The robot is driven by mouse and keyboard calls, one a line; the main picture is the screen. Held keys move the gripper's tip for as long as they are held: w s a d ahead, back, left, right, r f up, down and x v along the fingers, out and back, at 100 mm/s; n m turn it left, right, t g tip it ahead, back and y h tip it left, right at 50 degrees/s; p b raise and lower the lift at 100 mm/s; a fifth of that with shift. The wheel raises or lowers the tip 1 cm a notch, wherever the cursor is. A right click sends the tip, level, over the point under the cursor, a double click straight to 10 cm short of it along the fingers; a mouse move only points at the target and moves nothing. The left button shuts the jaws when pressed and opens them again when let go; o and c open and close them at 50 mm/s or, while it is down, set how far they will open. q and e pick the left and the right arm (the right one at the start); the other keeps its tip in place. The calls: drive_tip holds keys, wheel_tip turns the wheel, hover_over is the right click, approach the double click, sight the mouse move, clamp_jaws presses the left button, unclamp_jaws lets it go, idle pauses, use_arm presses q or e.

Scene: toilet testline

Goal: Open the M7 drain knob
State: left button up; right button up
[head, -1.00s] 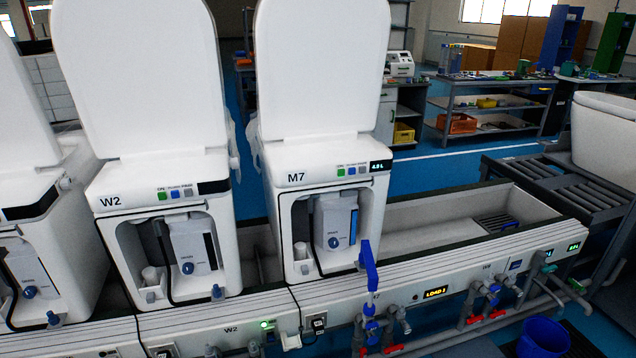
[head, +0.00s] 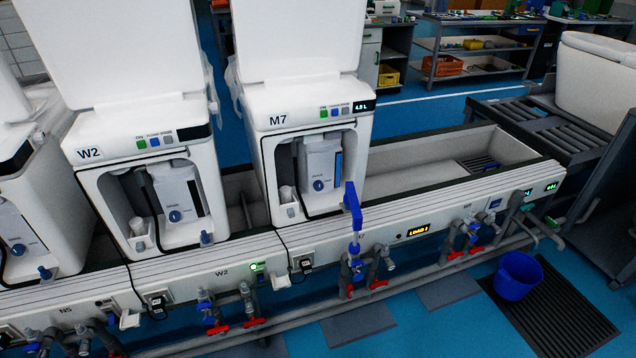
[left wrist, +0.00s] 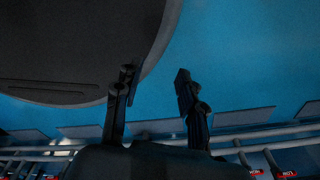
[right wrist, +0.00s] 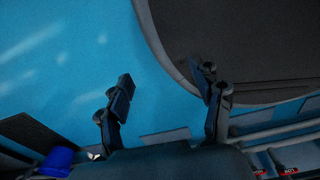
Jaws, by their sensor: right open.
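The M7 toilet unit (head: 262,121) stands upright with its lid raised in the head view. Inside its open front is a white box (head: 322,165) with a round blue knob (head: 318,185). A blue upright fitting (head: 352,205) stands before its right front corner. Below are pipes with red handles (head: 378,284). Which part is the drain knob, I cannot tell for sure. Neither gripper shows in the head view. My left gripper (left wrist: 155,78) is open and empty in the left wrist view. My right gripper (right wrist: 163,78) is open and empty in the right wrist view.
The W2 unit (head: 88,153) stands left of M7. A long trough (head: 420,165) lies to its right. Floor before the rail is mostly clear.

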drive_tip(key=shift+d, duration=0.3)
